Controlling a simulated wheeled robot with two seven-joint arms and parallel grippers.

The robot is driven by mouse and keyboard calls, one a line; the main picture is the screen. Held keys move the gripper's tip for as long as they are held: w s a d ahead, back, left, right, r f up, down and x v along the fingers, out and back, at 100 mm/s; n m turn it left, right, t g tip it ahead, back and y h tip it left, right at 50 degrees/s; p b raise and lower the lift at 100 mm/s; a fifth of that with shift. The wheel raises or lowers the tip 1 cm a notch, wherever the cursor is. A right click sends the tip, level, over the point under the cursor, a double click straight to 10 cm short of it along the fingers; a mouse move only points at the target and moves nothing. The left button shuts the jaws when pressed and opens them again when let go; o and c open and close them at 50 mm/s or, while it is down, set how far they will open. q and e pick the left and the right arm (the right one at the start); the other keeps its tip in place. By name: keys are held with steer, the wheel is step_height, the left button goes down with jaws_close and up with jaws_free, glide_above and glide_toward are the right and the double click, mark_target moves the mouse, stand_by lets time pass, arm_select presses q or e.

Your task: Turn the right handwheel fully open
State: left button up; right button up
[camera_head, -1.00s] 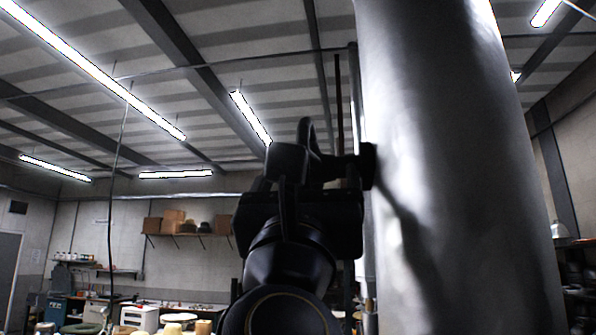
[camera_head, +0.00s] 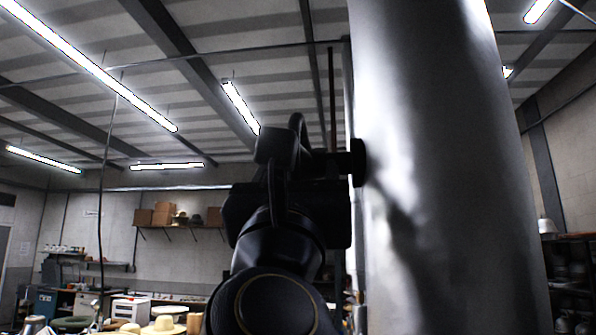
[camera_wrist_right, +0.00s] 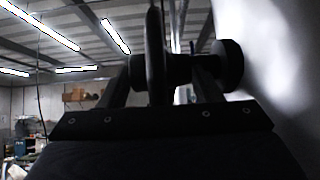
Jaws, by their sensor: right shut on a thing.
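The right handwheel (camera_head: 298,128) is a dark wheel seen nearly edge-on, on a short stem with a round flange (camera_head: 358,163) at the side of a large grey metal cylinder. My right gripper (camera_head: 285,160) is black and shut on the handwheel's rim. In the right wrist view the wheel (camera_wrist_right: 155,50) stands upright between the two fingers (camera_wrist_right: 160,72), with the stem and flange (camera_wrist_right: 229,64) to the right. The gripper and wrist hide much of the wheel, and how far it is turned cannot be told. My left gripper is not in view.
The tall grey cylinder (camera_head: 440,200) fills the right of the head view, close beside my gripper. Far behind are a wall shelf with boxes (camera_head: 162,214), a workbench with hats (camera_head: 162,326) and a right-hand shelf (camera_head: 570,270). Left of my gripper is open room.

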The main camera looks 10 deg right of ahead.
steer(key=shift+s+a+r+g+y+p, duration=0.1)
steer(key=shift+r+g+y+p, duration=0.15)
steer(key=shift+g+p, duration=0.35)
steer(key=shift+s+r+g+y+p, duration=0.1)
steer(key=shift+r+g+y+p, duration=0.1)
steer(key=shift+g+p, duration=0.4)
steer(key=shift+g, duration=0.7)
steer(key=shift+s+r+g+y, duration=0.15)
steer(key=shift+g+y, duration=0.3)
steer(key=shift+g, duration=0.55)
steer(key=o, duration=1)
steer(key=shift+g, duration=0.3)
